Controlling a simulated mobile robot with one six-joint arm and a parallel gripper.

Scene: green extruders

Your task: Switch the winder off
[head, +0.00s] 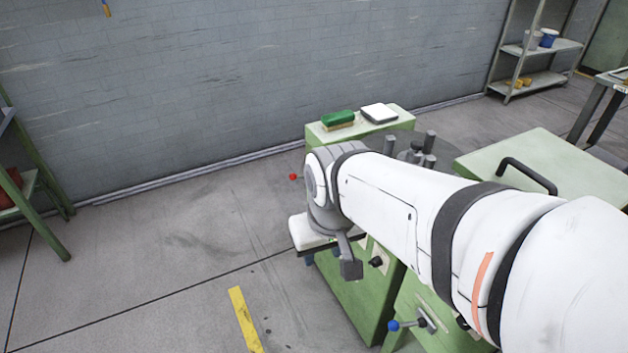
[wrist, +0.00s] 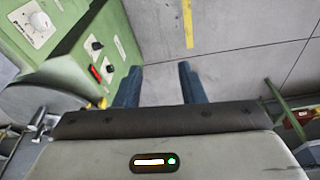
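The green machine (head: 345,292), which looks like the winder, stands under and behind my arm in the head view. A black knob (head: 376,262) shows on its front. In the wrist view, its green panel (wrist: 122,28) at the upper left carries a white dial (wrist: 40,25), black switches (wrist: 97,45) and a red rocker switch (wrist: 95,73). My gripper (wrist: 160,86) is open and empty, its two dark blue fingers apart over the floor, to the right of the panel and not touching it. In the head view my arm hides much of the machine and the fingers.
A blue-tipped lever (head: 393,325) sticks out from the front of the green machinery. A red ball (head: 293,176) shows left of my wrist. A green sponge-like block (head: 338,119) and a white box (head: 379,113) lie on top of a green cabinet.

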